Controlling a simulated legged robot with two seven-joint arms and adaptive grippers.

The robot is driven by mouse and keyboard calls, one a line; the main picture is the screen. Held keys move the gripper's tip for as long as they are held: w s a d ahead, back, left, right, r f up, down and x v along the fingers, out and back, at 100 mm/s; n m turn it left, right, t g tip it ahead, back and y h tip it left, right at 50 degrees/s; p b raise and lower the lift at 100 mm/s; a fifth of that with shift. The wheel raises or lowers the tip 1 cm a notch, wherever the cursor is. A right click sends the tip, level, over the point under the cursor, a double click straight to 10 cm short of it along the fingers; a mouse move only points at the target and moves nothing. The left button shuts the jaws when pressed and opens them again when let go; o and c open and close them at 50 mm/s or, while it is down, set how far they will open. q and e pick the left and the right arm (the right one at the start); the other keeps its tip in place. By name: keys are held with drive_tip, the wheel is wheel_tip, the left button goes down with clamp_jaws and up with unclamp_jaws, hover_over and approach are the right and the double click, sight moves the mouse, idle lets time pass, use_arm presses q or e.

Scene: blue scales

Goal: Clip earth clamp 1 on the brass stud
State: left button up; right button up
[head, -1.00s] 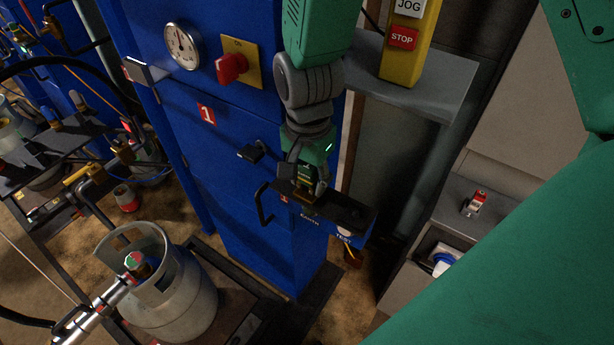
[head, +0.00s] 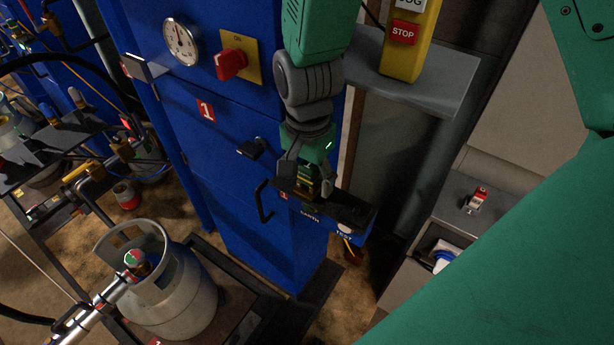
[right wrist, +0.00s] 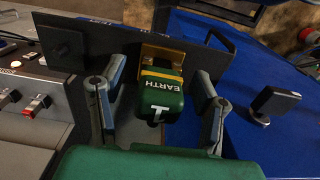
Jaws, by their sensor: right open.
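Earth clamp 1 (right wrist: 160,97) is green with a yellow band and the word EARTH in the right wrist view. In the head view it is a small dark shape with a yellow stripe (head: 304,182). Its far end meets a brass piece (right wrist: 166,53) on the dark bracket. The clamp hides most of the brass, so I cannot tell how firmly its jaws grip the stud. My right gripper (head: 309,190) is open, with one finger on each side of the clamp and a gap showing beside each finger. My left gripper is not in view.
The dark shelf (head: 352,212) on the blue cabinet (head: 205,150) carries EARTH and TEST labels. A black handle (head: 262,202) projects left of it. A grey gas bottle (head: 165,290) stands at lower left. A yellow STOP pendant (head: 403,60) stands on a grey shelf.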

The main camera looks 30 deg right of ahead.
wheel_tip(320, 180, up, 12)
drive_tip(key=shift+w+f, duration=0.1)
drive_tip(key=shift+f, duration=0.15)
idle(0.7)
drive_tip(key=shift+f, duration=0.1)
